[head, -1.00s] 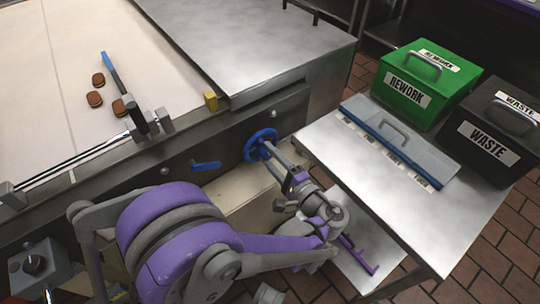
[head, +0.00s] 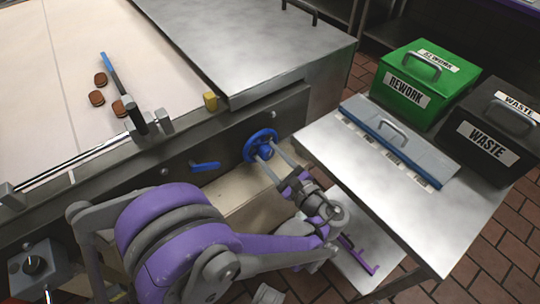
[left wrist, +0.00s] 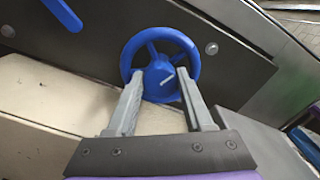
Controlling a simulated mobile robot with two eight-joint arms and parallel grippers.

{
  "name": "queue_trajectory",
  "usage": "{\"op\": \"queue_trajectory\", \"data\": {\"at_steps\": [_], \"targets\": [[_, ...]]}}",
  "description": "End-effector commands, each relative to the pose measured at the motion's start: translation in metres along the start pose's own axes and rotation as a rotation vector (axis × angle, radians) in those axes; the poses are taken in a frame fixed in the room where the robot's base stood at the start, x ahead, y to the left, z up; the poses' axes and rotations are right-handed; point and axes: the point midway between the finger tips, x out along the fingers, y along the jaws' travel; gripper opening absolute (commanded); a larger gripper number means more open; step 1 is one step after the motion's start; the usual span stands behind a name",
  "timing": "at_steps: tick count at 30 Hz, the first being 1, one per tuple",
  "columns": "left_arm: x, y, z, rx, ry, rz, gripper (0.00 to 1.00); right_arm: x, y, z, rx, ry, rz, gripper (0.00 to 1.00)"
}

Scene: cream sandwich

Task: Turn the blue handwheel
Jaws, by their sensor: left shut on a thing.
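The blue handwheel (head: 261,142) sits on the dark front panel of the conveyor machine in the head view. It has a round rim, spokes and a thick hub. In the left wrist view the handwheel (left wrist: 160,76) faces me, with a pale mark on its hub. My left gripper (head: 267,155) reaches it from the lower right. In the left wrist view the two fingers of my left gripper (left wrist: 160,88) lie on either side of the hub, shut on it, inside the rim. The fingers hide part of the lower rim. My right gripper is not in view.
A blue lever (head: 205,166) is on the panel left of the wheel. Several brown cookies lie on the belt.

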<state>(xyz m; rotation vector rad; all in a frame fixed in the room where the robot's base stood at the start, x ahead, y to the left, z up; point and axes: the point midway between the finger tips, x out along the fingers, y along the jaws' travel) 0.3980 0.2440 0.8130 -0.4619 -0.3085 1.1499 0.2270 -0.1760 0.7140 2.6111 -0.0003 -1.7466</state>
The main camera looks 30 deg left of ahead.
Motion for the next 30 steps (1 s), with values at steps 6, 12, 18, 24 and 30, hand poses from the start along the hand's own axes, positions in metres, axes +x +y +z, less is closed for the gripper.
{"op": "queue_trajectory", "data": {"at_steps": [6,12,18,24,30], "targets": [[-0.0002,0.0003,-0.0003,0.055,0.001,0.001,0.00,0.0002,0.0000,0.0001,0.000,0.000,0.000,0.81],[-0.0002,0.0002,-0.0003,0.068,0.001,0.001,0.00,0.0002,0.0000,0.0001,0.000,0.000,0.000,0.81],[-0.0002,0.0002,-0.0003,0.068,0.001,0.001,0.00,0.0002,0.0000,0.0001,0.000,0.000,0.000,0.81],[-0.0002,0.0001,-0.0003,0.068,0.001,0.001,0.71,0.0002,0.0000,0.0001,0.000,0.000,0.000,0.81],[-0.0001,0.0000,-0.0001,0.067,0.000,0.000,0.81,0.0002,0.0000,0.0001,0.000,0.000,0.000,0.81]]}}
